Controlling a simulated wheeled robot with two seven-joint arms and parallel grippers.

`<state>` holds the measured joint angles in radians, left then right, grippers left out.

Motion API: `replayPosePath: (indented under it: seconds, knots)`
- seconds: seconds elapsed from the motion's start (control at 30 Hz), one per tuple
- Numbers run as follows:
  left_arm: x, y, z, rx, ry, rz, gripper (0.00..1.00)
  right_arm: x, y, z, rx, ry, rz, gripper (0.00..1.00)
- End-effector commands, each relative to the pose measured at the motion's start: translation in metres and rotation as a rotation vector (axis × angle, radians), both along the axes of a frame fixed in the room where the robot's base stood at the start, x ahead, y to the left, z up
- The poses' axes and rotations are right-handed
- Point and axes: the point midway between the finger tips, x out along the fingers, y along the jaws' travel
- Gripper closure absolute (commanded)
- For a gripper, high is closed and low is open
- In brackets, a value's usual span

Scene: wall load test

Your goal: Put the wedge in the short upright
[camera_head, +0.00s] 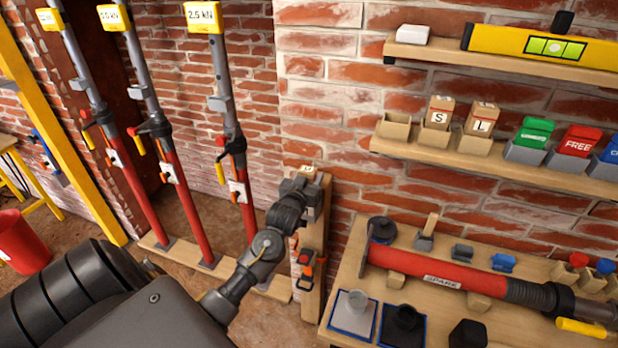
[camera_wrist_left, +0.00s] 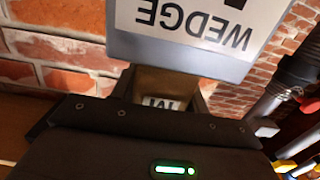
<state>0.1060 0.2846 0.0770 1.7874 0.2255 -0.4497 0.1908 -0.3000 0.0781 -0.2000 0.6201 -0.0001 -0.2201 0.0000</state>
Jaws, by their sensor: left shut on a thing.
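My left gripper (camera_head: 301,187) is at the top of a short wooden upright (camera_head: 314,250) standing against the brick wall. In the left wrist view it is shut on a tan wooden wedge (camera_wrist_left: 160,86) with a dark letter, partly hidden by the gripper. A pale grey plate (camera_wrist_left: 195,38) reading WEDGE, upside down in that view, is just beyond the wedge. I cannot tell whether the wedge touches the plate or the upright. An orange and black clamp (camera_head: 306,262) is on the upright lower down. My right gripper is not in view.
Wooden wedges marked S (camera_head: 439,110) and L (camera_head: 482,117) stand in holders on the right shelf, beside an empty holder (camera_head: 393,130). Several red props with yellow load signs stand left of the upright. A workbench (camera_head: 505,325) with a spare red prop (camera_head: 430,272) is at the right.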

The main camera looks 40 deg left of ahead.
Motion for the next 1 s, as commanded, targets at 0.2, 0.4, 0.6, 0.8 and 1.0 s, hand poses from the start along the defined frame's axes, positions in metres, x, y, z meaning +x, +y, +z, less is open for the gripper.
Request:
replayPosePath:
  seconds: [0.2,0.4,0.6,0.8,1.0]
  knots:
    - [0.0,0.0,-0.007,0.0,0.001,0.0,0.79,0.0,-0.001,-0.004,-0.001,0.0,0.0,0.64]
    - [0.0,0.0,-0.013,0.0,0.0,0.0,0.79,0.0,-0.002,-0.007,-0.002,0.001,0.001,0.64]
    - [0.0,0.0,-0.015,0.0,0.0,0.0,0.79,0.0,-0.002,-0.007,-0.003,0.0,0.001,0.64]
    - [0.0,0.0,-0.014,0.0,0.0,0.0,0.46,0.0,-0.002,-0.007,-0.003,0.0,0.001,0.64]
    - [0.0,0.0,-0.014,0.0,0.0,0.0,0.3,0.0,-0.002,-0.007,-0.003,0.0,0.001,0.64]
